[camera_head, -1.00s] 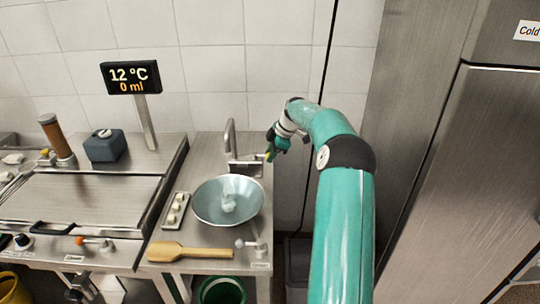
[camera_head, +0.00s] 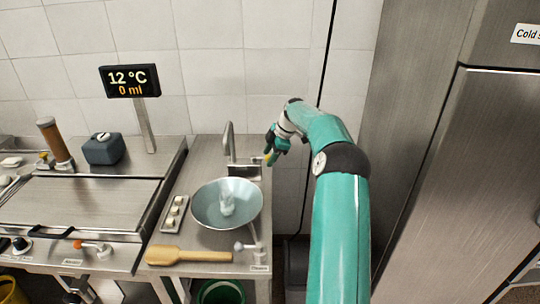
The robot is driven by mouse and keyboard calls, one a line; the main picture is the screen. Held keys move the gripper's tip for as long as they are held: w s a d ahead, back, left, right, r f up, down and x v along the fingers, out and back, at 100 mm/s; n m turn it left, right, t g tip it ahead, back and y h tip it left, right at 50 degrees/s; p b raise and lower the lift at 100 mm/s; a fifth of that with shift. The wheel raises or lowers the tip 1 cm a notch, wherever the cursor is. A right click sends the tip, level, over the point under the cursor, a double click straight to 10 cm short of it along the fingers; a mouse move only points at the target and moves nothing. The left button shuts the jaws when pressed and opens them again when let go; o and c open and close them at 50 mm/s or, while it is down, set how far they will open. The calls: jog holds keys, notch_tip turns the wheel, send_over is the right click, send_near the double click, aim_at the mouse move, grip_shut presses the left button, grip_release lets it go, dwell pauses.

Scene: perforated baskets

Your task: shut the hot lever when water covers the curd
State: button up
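A metal bowl (camera_head: 205,213) stands on the steel counter below the tap (camera_head: 229,145). A pale whitish patch (camera_head: 227,203) shows in its middle; I cannot tell curd from water there. A lever with a pale knob (camera_head: 240,246) is at the counter's front right; another with an orange-red handle (camera_head: 79,244) is on the left unit's front. Their labels are too small to read. My gripper (camera_head: 268,157) is right of the tap, above and behind the bowl, apart from it. Its fingers are small and partly hidden, so its opening is unclear. The display (camera_head: 130,80) reads 12 °C and 0 ml.
A wooden spatula (camera_head: 188,256) lies in front of the bowl, and a narrow tray (camera_head: 174,213) with several white pieces is left of it. A green bucket (camera_head: 222,293) is below the counter. A tall steel cabinet (camera_head: 460,180) stands close on the right.

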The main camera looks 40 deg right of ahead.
jog(key=v, duration=1.3)
jog(key=shift+s+r, duration=0.15)
jog(key=shift+r, duration=0.2)
jog(key=shift+d, duration=0.1)
jog(key=s+a+r+m+h, duration=0.1)
jog(key=s+a+r+m, duration=0.15)
jog(key=a, duration=0.65)
jog(key=s+a+r+m+h, duration=0.1)
jog(key=a+r, duration=0.3)
jog(key=a, duration=0.5)
jog(key=s+a+r+m+h, duration=0.1)
jog(key=s+a+r, duration=0.15)
jog(key=a, duration=0.65)
jog(key=s+a+m+h, duration=0.1)
jog(key=s+a+m, duration=0.3)
jog(key=s+a, duration=0.75)
jog(key=s+a+f+m+t, duration=0.1)
jog(key=s+f+m, duration=0.1)
jog(key=s, duration=0.5)
jog(key=s+a+f+m, duration=0.1)
jog(key=s+f+m, duration=0.2)
jog(key=s+f, duration=0.2)
jog(key=s, duration=0.3)
jog(key=shift+a+f+t+y, duration=0.25)
jog(key=shift+a+t+y, duration=0.15)
